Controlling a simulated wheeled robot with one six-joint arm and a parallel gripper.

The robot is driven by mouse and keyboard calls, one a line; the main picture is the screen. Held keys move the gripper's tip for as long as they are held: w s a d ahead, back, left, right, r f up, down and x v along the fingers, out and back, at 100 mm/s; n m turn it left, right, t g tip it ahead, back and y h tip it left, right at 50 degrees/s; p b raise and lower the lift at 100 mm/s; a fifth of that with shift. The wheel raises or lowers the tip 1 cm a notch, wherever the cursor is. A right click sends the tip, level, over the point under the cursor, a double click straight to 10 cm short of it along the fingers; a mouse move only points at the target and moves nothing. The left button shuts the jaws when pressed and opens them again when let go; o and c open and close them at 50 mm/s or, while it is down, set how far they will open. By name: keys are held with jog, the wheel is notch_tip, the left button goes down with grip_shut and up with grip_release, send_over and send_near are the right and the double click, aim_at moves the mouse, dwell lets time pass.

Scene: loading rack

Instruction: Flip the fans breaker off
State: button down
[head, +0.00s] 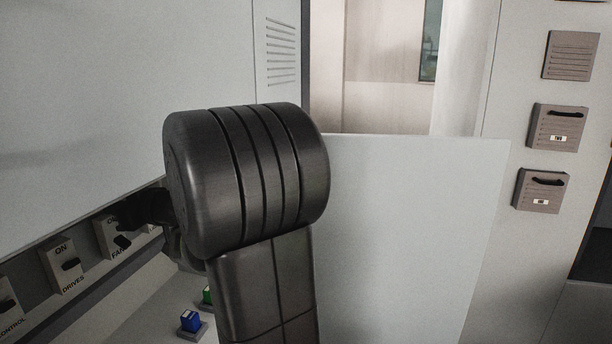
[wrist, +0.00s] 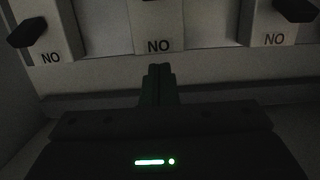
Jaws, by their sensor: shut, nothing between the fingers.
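The fans breaker (head: 110,238) sits in the panel row at the left of the head view, partly behind my gripper. Its dark lever (head: 122,241) sits low on the face, apart from the ON mark, and seems to point down. In the wrist view, which is upside down, my gripper (wrist: 158,72) is shut and empty. Its tips are just in front of the lower edge of the middle breaker (wrist: 158,28), likely the fans one, whose lever is not in that view. I cannot tell whether the tips touch anything.
The drives breaker (head: 62,265) and control breaker (head: 8,300) are to the left, their levers near ON. The wrist view shows neighbouring levers on both sides. A blue block (head: 190,320) and a green one (head: 207,295) lie below. A pale panel (head: 410,220) stands at right.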

jog(key=shift+v, duration=1.7)
jog(key=shift+r, duration=0.1)
